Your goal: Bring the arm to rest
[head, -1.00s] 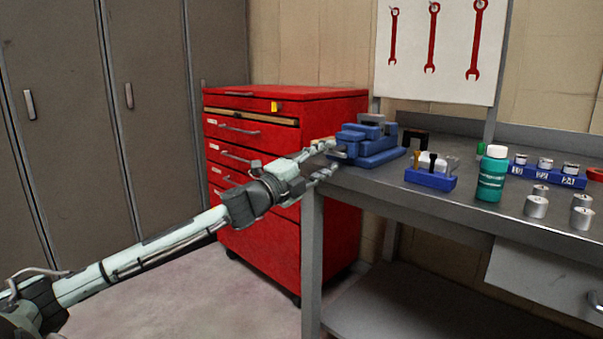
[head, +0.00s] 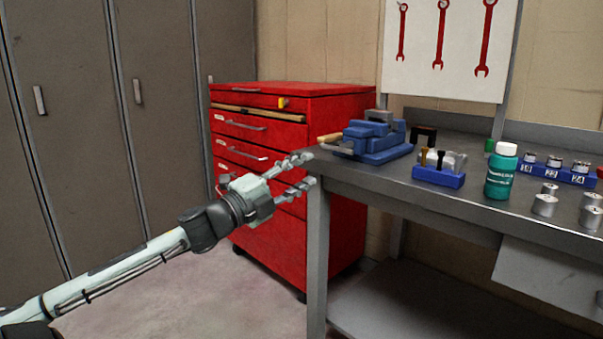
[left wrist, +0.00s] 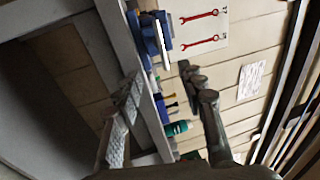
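My left gripper (head: 306,170) is open and empty in the head view. Its two fingers are spread apart near the left corner of the metal workbench (head: 385,191), in front of the red tool cabinet. In the left wrist view its fingers (left wrist: 165,100) stand wide apart with nothing between them close up. A blue vise (head: 372,143) with a tan handle (head: 330,138) sits on the bench corner, a little beyond the fingertips and apart from them. My right gripper is not in either view.
The red tool cabinet (head: 262,240) stands left of the bench. On the bench are a blue tool holder (head: 438,177), a green bottle (head: 500,172), a blue socket rack (head: 560,174) and several metal cylinders (head: 545,204). Grey lockers (head: 80,120) line the left. Open floor lies at lower left.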

